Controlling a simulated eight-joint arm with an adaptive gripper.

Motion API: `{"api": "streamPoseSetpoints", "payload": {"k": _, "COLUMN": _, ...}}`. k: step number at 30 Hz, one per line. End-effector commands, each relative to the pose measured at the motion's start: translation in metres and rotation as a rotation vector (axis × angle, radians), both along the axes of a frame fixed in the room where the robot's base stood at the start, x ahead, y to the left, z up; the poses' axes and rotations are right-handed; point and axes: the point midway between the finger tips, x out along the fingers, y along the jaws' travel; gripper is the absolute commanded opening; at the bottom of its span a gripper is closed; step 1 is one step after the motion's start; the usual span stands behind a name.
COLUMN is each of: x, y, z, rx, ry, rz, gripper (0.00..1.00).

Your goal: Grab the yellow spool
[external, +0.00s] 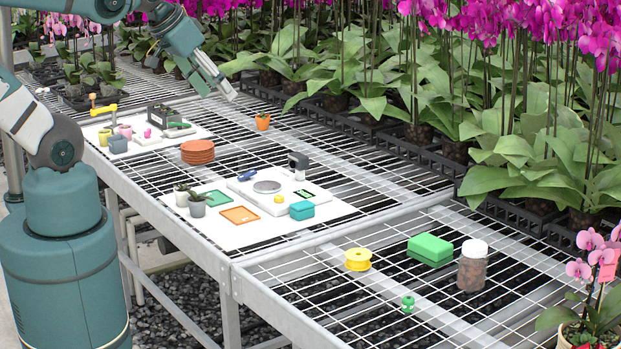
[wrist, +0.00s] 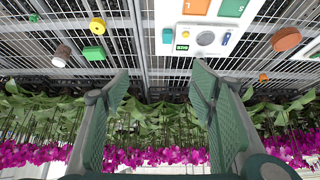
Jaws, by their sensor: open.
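The yellow spool (external: 358,259) sits on the wire mesh of the nearer bench section in the external view, left of a green box. It also shows in the wrist view (wrist: 97,26) at the upper left, beyond my fingers. My gripper (external: 226,88) is raised over the far part of the bench, well away from the spool. In the wrist view my gripper (wrist: 160,80) has its two fingers wide apart with nothing between them.
Near the spool are a green box (external: 430,248), a brown jar with a white lid (external: 472,268) and a small green object (external: 408,303). A white board (external: 325,211) holds a scale and small items. Terracotta saucers (external: 198,152) are stacked farther back. Orchids line the bench's right side.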

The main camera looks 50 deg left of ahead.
Motion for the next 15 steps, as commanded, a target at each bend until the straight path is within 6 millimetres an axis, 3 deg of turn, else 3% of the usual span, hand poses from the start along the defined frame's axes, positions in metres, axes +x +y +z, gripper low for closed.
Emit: {"api": "streamPoseSetpoints", "payload": {"k": 15, "x": 0.042, "y": -0.028, "z": -0.020, "rx": 0.034, "ry": 0.060, "rz": -0.135, "gripper": 0.55}}
